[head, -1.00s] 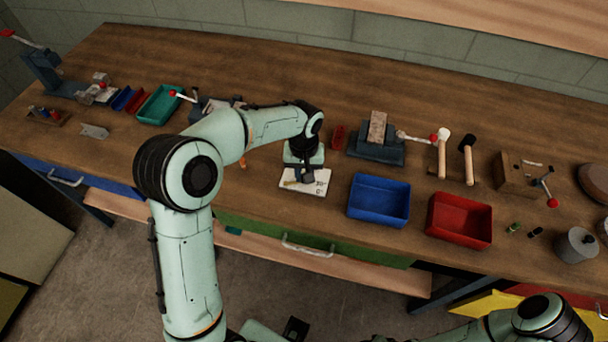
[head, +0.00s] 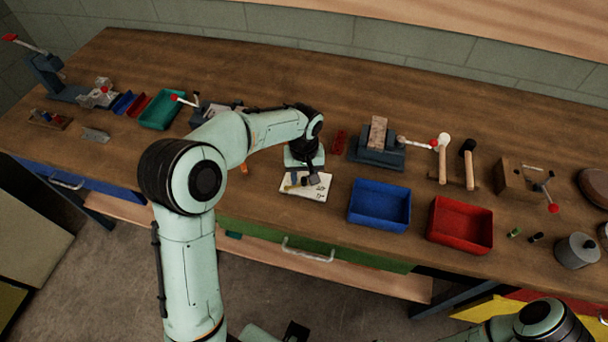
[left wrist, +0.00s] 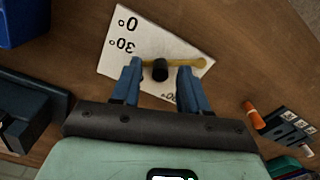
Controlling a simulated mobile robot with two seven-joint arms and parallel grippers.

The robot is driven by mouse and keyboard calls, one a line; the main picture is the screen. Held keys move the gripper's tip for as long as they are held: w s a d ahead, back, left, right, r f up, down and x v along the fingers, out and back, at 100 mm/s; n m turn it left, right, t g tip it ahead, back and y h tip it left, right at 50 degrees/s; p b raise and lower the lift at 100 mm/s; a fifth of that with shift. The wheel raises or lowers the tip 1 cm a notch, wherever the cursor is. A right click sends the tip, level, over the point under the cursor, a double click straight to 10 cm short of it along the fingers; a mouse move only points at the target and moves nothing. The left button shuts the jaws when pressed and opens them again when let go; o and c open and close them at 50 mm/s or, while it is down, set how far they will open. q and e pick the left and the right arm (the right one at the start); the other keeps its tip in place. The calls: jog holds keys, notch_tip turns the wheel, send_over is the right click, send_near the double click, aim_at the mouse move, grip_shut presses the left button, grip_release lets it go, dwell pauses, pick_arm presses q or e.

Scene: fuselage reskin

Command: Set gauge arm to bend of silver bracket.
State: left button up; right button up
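The white angle gauge card (head: 318,191) lies on the bench in front of my left gripper (head: 304,181). The left wrist view shows the card (left wrist: 119,52) with 0° and 30° marks and another mark partly hidden by a finger. Its yellow gauge arm (left wrist: 192,63) runs across it, with a black knob (left wrist: 160,70). My left gripper's blue fingers (left wrist: 158,87) are apart on either side of the knob, with a gap visible to each. A bent silver-grey bracket (head: 95,134) lies on the bench at the far left. My right gripper is out of view.
A blue bin (head: 379,204) and a red bin (head: 460,224) stand to the right of the card. A vise (head: 376,148) stands behind them, with mallets (head: 468,165) beside it. A teal tray (head: 160,109) is at the left. An orange marker (left wrist: 253,115) lies near the gauge.

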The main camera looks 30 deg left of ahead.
aim_at(304, 179)
pick_arm(q)
notch_tip(304, 179, up, 14)
jog(key=p, duration=0.1)
jog(key=shift+f+p, duration=0.25)
jog(key=shift+p, duration=0.05)
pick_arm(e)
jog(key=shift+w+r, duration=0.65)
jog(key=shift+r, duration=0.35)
pick_arm(q)
jog(key=shift+f, duration=0.1)
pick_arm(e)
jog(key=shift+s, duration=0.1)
